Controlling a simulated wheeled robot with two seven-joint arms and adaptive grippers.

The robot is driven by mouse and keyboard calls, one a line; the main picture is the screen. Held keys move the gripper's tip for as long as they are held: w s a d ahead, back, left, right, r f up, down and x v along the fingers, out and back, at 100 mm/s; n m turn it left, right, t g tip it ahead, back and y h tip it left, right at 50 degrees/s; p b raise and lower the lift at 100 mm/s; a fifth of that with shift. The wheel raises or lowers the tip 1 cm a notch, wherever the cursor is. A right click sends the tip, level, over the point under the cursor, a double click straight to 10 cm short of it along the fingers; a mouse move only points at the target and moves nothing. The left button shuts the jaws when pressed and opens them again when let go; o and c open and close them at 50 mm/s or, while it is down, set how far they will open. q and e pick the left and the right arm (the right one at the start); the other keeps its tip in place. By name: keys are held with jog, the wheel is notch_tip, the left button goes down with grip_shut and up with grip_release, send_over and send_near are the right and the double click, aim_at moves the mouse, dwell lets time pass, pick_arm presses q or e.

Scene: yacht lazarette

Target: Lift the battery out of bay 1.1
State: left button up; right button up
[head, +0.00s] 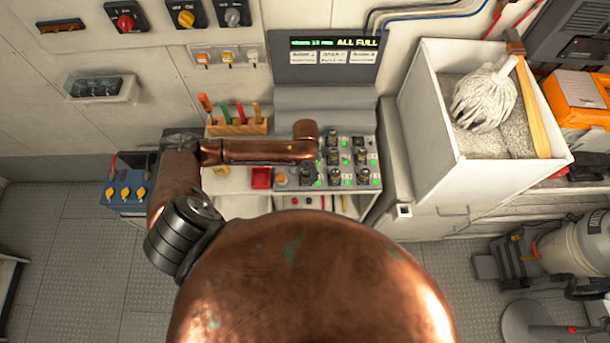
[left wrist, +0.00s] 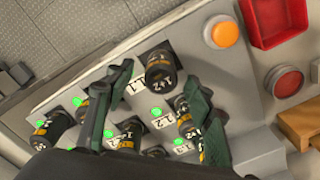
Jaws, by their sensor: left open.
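The battery of bay 1.1 (left wrist: 160,68), a black cylinder with a yellow-marked side, stands in the grey charger beside the "1.1" label in the left wrist view. My left gripper (left wrist: 158,76) is open. Its two dark green fingers reach toward the charger, one on either side of this battery as seen from the wrist; I cannot tell whether they touch it. Another battery (left wrist: 183,110) stands beside the "1.2" label, partly behind the right finger. In the head view my left arm crosses over the charger (head: 340,183) and hides part of its left side. My right gripper is not seen.
More batteries fill the charger, with green lights lit. A screen (head: 335,43) behind it reads "ALL FULL". A tool rack (head: 237,126) stands at the back left.

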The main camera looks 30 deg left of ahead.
pick_arm(q)
jog(key=shift+a+f, duration=0.1)
jog(key=shift+f, duration=0.75)
jog(key=shift+c, duration=0.3)
grip_shut()
